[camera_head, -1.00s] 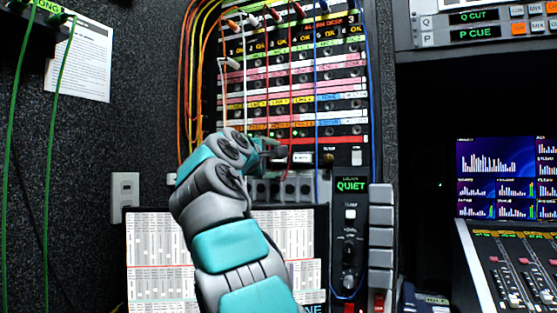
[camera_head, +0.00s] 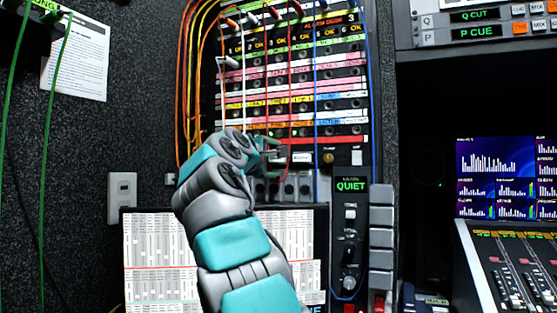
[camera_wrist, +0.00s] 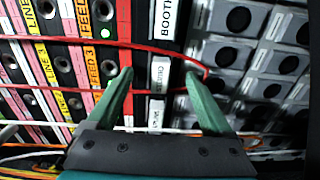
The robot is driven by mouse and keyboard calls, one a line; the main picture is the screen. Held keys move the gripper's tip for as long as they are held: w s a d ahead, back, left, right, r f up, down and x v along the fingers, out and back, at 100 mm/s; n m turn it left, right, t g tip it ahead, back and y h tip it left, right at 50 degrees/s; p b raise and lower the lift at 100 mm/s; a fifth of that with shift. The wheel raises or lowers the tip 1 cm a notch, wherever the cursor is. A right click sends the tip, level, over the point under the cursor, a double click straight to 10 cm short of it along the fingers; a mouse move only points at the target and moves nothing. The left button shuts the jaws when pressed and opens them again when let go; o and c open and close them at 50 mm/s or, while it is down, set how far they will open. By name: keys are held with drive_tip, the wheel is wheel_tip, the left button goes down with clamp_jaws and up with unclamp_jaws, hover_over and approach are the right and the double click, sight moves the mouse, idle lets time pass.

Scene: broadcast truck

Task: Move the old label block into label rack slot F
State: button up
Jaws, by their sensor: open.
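My gripper (camera_head: 274,148) is at the lower part of the patch panel in the head view. In the wrist view my gripper (camera_wrist: 159,76) is open, its two green fingers apart. Between them is a white label block (camera_wrist: 159,77) with small print I cannot read clearly, on a dark strip. A second white label piece (camera_wrist: 155,116) lies just below it. I see no finger touching either. I cannot tell which piece is the old label block. Slot letters are not readable, so I cannot pick out slot F.
A thin red cable (camera_wrist: 120,43) runs across the panel near the fingertips. Grey sockets (camera_wrist: 231,52) fill the right of the wrist view. Red and blue cables hang down the patch panel (camera_head: 292,97). A QUIET unit (camera_head: 350,186) stands at the lower right.

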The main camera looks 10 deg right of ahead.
idle(0.3)
clamp_jaws()
idle(0.6)
idle(0.5)
drive_tip(key=shift+s, duration=0.1)
drive_tip(key=shift+b+v, duration=0.8)
drive_tip(key=shift+v, duration=2.15)
drive_tip(key=shift+a, duration=0.1)
drive_tip(key=v, duration=0.3)
